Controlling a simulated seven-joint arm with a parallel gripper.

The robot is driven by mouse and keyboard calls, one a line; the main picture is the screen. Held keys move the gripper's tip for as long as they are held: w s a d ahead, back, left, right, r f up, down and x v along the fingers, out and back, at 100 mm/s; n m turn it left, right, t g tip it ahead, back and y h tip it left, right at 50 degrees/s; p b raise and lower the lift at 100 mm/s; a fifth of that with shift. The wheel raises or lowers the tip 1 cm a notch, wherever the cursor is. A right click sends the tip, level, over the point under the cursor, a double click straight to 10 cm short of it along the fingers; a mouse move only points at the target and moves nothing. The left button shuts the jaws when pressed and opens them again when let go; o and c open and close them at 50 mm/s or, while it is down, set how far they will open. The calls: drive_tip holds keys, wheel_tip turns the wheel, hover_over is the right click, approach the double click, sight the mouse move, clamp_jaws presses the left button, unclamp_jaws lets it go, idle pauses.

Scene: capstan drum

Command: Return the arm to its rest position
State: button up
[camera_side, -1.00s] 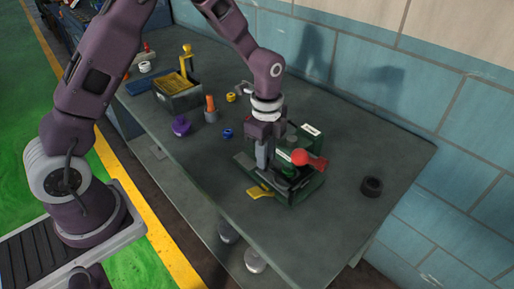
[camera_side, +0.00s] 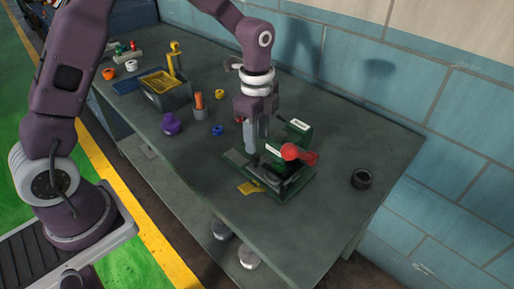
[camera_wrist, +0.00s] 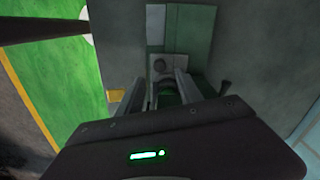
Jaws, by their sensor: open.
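My gripper (camera_side: 258,138) points down just above the left part of the green capstan machine, its jaws open. The green capstan machine (camera_side: 290,187) sits on the bench, with a green block and a red ball knob (camera_side: 290,152) on its right side. I cannot tell from these views whether the fingers touch the machine.
The grey bench (camera_side: 330,120) runs along a tiled wall. A grey bin (camera_side: 165,92), a purple piece (camera_side: 171,124), an orange-handled tool (camera_side: 199,103) and small rings lie to the left. A yellow piece (camera_side: 250,187) lies in front.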

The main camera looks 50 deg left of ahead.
wheel_tip(320, 180, up, 2)
drive_tip(key=shift+r, duration=0.1)
drive_tip(key=s+r+n+t, duration=0.2)
drive_tip(key=s+r+n, duration=0.3)
drive_tip(key=r, duration=0.4)
drive_tip(key=s+a+r+n+t, duration=0.1)
drive_tip(key=s+r+n, duration=0.1)
drive_tip(key=s+n, duration=0.3)
drive_tip(key=s+r+n+t, duration=0.2)
drive_tip(key=s+n, duration=0.3)
drive_tip(key=s, duration=0.9)
drive_tip(key=shift+s+a+r+t, duration=0.2)
drive_tip(key=shift+a+r+t, duration=0.15)
drive_tip(key=shift+r, duration=0.4)
